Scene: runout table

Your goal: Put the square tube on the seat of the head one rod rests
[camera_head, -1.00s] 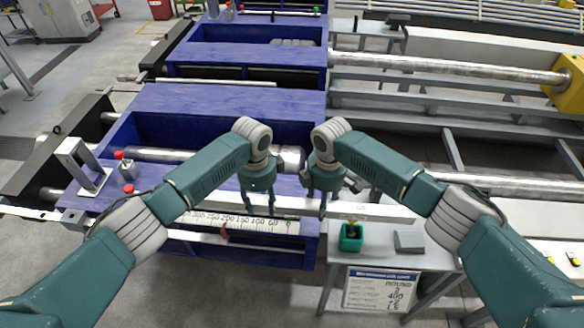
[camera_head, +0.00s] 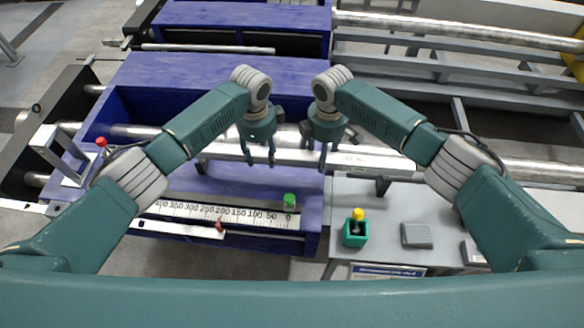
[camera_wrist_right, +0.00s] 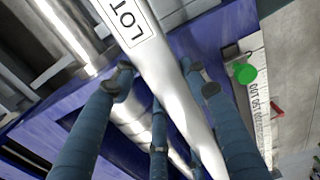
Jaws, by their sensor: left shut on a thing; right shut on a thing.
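The square tube (camera_head: 370,161) is a long pale bar running left to right across the front of the blue machine frame. My left gripper (camera_head: 259,162) is shut on it near the middle. My right gripper (camera_head: 316,162) is shut on it just to the right. In the right wrist view the tube (camera_wrist_right: 165,75) passes between my right fingers (camera_wrist_right: 160,82), with a "LOT" label on it. A shiny round rod (camera_head: 135,132) lies behind the tube in the blue frame (camera_head: 200,72). I cannot make out the seat or whether the tube touches anything below.
A numbered scale (camera_head: 215,213) with a red pointer (camera_head: 219,226) runs along the blue front, with a green cap (camera_head: 289,200) near its right end. A grey table (camera_head: 400,205) at right holds a green cup (camera_head: 355,236) and a grey block (camera_head: 416,235). A pale bracket (camera_head: 58,155) stands at left.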

